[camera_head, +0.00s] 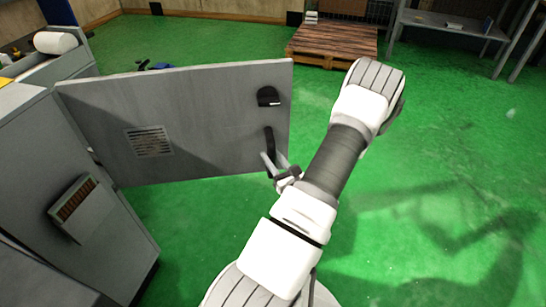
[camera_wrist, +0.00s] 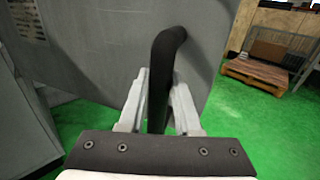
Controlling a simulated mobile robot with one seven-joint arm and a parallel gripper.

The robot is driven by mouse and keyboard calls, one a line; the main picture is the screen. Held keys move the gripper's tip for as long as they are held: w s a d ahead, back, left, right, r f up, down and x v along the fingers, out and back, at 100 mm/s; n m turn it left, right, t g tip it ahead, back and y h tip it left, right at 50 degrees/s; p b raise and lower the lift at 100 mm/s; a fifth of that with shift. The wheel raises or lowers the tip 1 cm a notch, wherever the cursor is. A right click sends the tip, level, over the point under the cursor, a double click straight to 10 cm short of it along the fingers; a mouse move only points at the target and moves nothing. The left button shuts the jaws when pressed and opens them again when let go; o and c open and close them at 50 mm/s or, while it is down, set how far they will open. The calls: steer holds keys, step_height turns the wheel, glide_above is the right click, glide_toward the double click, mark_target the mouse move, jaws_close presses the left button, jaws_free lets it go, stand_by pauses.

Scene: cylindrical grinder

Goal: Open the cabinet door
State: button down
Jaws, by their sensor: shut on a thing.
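The grey cabinet door (camera_head: 205,105) stands swung out from the grey cabinet (camera_head: 35,135) at the left of the head view. It has a vent grille, a black latch plate (camera_head: 268,97) and a black bar handle (camera_head: 269,145) near its free edge. My gripper (camera_head: 276,168) is at the lower part of the handle. In the wrist view, the black handle (camera_wrist: 163,65) runs down between the two fingers of my gripper (camera_wrist: 160,100), which is shut on it. The door (camera_wrist: 105,50) fills the upper left there. The handle's lower end is hidden by the gripper.
The green floor (camera_head: 450,130) is clear to the right of my arm. A wooden pallet (camera_head: 332,43) lies at the back, with a grey shelf (camera_head: 450,25) to its right. A white roll (camera_head: 55,42) is at the far left.

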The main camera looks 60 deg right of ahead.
steer(key=c, duration=0.8)
jaws_free()
steer(key=shift+w+a, duration=0.35)
steer(key=shift+w, duration=0.1)
steer(key=shift+o, duration=1)
steer(key=shift+s+d, duration=0.15)
steer(key=shift+s, duration=0.1)
steer(key=shift+s, duration=0.25)
steer(key=p+v, duration=0.1)
steer(key=v, duration=1.6)
steer(key=shift+p, duration=0.35)
steer(key=shift+w+r, duration=0.1)
steer(key=shift+w, duration=0.1)
